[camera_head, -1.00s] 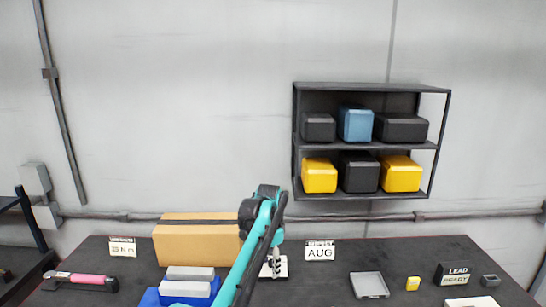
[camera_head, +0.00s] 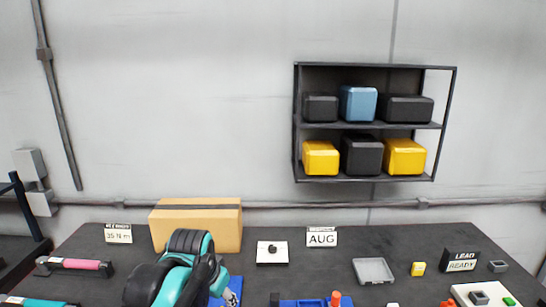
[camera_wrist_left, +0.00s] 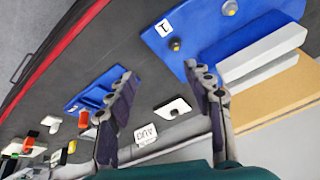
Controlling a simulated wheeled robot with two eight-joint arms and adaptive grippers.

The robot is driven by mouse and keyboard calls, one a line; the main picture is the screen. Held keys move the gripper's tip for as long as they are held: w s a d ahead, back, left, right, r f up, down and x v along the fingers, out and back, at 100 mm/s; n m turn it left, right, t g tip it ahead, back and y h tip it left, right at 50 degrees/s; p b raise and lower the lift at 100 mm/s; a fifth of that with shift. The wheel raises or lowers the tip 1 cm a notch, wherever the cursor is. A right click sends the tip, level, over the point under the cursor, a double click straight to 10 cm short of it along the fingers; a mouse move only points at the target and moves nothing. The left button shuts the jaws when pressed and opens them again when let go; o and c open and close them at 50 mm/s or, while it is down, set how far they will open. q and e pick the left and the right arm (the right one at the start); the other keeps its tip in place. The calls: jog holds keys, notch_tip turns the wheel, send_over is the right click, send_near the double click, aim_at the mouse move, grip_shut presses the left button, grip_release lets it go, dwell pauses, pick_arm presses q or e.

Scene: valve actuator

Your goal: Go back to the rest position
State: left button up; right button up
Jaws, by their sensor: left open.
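My left arm comes in at the bottom of the head view, with its elbow in front of the blue fixture (camera_head: 236,285). The left gripper (camera_wrist_left: 162,78) shows in the left wrist view with its two dark fingers wide apart and nothing between them. It hangs over the table, apart from the objects there. The blue fixture (camera_wrist_left: 195,40) with grey-white blocks shows at the upper right of the left wrist view. My right gripper is not in view.
A cardboard box (camera_head: 197,222) stands at the back left, a pink-handled tool (camera_head: 75,265) at the far left. A blue tray (camera_head: 318,302) is at the front edge. The shelf (camera_head: 375,125) hangs above.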

pick_arm(q)
jog(key=s+a+f+n+t+b, duration=0.1)
jog(key=s+a+f+n+b, duration=0.1)
jog(key=s+f, duration=0.5)
jog(key=s+a+f+n+t+b, duration=0.1)
jog(key=s+a+f+n+b, duration=0.1)
jog(key=s+f, duration=0.5)
jog(key=shift+s+a+f+n+t, duration=0.15)
jog(key=shift+s+a+n+t, duration=0.2)
jog(key=shift+s, duration=0.3)
